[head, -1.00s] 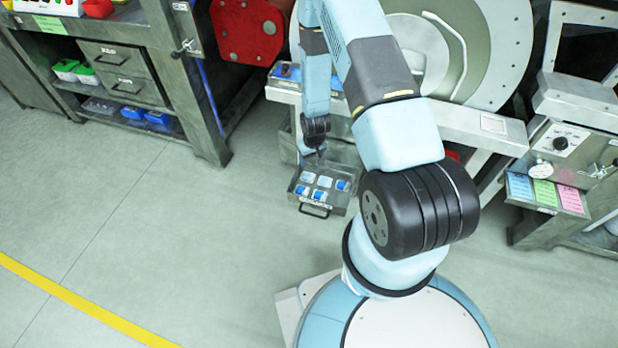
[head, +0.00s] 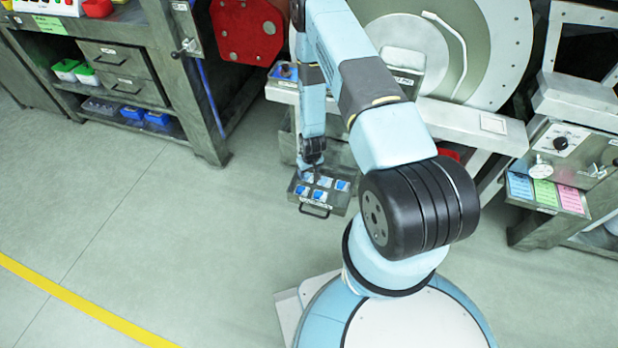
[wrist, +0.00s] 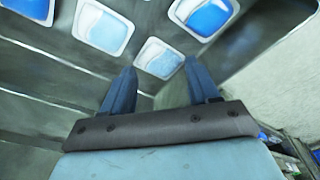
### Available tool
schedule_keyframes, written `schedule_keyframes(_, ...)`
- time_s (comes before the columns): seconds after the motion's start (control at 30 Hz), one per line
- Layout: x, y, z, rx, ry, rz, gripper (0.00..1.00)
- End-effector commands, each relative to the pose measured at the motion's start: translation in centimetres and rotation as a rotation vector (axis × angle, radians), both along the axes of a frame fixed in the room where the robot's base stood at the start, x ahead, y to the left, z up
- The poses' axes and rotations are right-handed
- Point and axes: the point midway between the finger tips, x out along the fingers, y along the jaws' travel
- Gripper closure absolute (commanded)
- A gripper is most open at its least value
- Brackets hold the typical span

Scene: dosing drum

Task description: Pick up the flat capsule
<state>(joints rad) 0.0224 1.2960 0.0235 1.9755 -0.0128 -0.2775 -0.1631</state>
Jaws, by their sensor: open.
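Several flat capsules, white-rimmed with blue faces, lie in a dark metal drawer (head: 336,208) in the head view. In the wrist view, one capsule (wrist: 159,58) shows just past and between my fingertips. Others lie farther off: one at upper left (wrist: 103,28), one at upper right (wrist: 207,16) and one cut off at the top left edge. Which one the task means, I cannot tell. My gripper (wrist: 160,72) is open and empty, its two fingers pointing at the nearest capsule. In the head view my gripper (head: 313,172) is over the back of the drawer and partly covers the capsules.
The drawer has a front handle (head: 314,211) and low metal walls close around the capsules. A large round drum (head: 480,35) stands behind. A workbench (head: 150,45) is at left and a cabinet with coloured cards (head: 543,193) at right. The floor at left is clear.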

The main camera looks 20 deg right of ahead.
Motion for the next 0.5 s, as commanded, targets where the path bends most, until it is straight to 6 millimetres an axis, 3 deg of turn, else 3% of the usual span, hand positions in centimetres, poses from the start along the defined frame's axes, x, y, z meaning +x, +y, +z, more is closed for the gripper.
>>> schedule_keyframes(0.2,0.3,0.1,-2.1,0.001,0.000,0.000,0.40)
schedule_keyframes(0.5,0.4,0.1,-2.3,0.001,0.000,0.000,0.40)
